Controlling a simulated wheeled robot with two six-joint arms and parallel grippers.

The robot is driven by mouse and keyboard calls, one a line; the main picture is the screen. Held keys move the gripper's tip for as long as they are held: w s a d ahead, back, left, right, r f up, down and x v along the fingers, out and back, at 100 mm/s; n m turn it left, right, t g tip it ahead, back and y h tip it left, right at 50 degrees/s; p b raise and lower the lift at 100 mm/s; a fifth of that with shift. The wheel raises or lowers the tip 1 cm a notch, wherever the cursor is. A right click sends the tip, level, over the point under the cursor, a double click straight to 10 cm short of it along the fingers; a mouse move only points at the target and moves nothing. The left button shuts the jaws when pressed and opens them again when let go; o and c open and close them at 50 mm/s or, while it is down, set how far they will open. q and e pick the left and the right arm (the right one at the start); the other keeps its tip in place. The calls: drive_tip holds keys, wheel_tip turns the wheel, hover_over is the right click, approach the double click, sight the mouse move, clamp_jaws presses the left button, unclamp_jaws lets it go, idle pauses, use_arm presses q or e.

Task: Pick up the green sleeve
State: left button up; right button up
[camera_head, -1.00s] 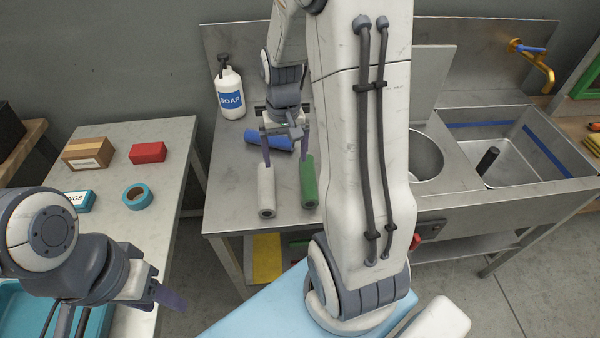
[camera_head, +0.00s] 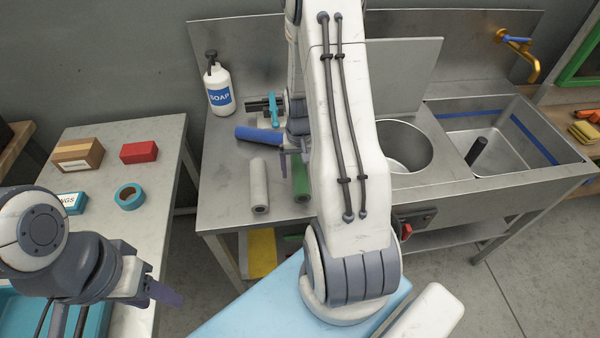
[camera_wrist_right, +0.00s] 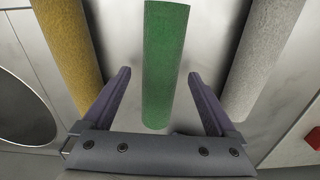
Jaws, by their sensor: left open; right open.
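The green sleeve (camera_head: 301,184) lies on the steel counter, partly hidden by my right arm in the head view. In the right wrist view the green sleeve (camera_wrist_right: 165,62) lies between the two fingers of my right gripper (camera_wrist_right: 163,98), with gaps on both sides. The right gripper is open and holds nothing. In the head view my right gripper (camera_head: 293,163) is at the sleeve, largely covered by the arm. My left gripper (camera_head: 160,291) is open and empty at the lower left, far from the sleeve.
A grey sleeve (camera_head: 259,186) lies left of the green one, a blue sleeve (camera_head: 259,134) behind. A yellow sleeve (camera_wrist_right: 68,45) lies on the green one's other side. A soap bottle (camera_head: 219,88) stands at the back left. The sink (camera_head: 500,138) is to the right.

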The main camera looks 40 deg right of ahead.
drive_tip(key=shift+f, duration=0.65)
clamp_jaws()
drive_tip(key=shift+r, duration=0.15)
